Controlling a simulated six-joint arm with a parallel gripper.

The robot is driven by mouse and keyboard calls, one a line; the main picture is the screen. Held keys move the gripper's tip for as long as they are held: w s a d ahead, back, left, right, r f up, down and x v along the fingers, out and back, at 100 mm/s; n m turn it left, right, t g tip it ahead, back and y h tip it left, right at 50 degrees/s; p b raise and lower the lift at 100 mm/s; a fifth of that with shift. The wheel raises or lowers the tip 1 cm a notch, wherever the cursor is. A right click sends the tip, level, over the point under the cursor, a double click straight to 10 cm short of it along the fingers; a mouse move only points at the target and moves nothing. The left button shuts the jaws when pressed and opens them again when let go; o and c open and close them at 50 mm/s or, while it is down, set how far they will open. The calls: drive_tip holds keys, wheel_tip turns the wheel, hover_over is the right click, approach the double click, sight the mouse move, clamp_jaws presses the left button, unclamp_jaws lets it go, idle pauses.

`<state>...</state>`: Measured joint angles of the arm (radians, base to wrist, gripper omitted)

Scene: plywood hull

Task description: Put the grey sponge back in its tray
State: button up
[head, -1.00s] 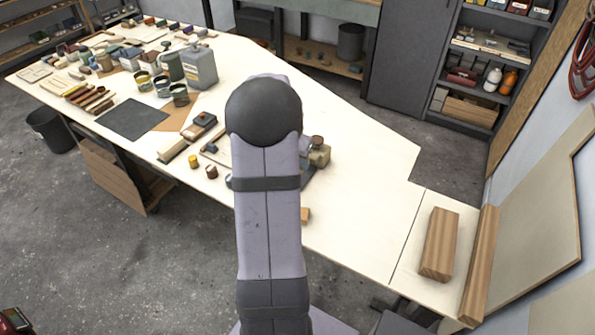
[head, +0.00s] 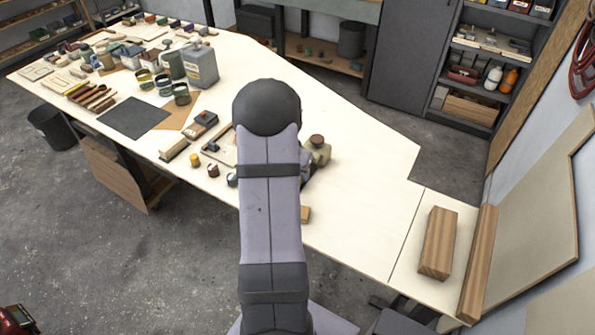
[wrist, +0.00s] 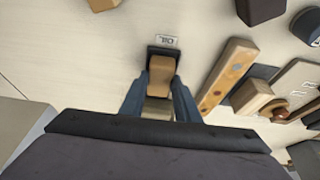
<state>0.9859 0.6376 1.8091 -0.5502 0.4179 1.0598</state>
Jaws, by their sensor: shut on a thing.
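My gripper (wrist: 160,90) shows in the wrist view with its two blue fingers shut on a tan-brown block (wrist: 160,72). The lower part of what lies between the fingers looks greyer. A small black tray (wrist: 163,50) lies just beyond the fingertips, with a white label reading OIL (wrist: 167,41) beside it. I cannot tell whether the block rests in this tray or is held above it. No plainly grey sponge can be made out.
A wooden strip with coloured dots (wrist: 226,75) and a small wooden block (wrist: 252,96) lie right of my gripper. A thick timber (head: 438,243) lies at the table's right end. The tabletop (head: 365,170) between is clear.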

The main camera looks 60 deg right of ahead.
drive_tip(key=shift+f, duration=0.15)
drive_tip(key=o, duration=0.9)
drive_tip(key=shift+o, duration=0.2)
drive_tip(key=shift+r, duration=0.2)
drive_tip(key=shift+a+r, duration=0.1)
drive_tip(key=shift+r, duration=0.4)
drive_tip(key=b+v, duration=0.2)
drive_tip(key=v, duration=0.9)
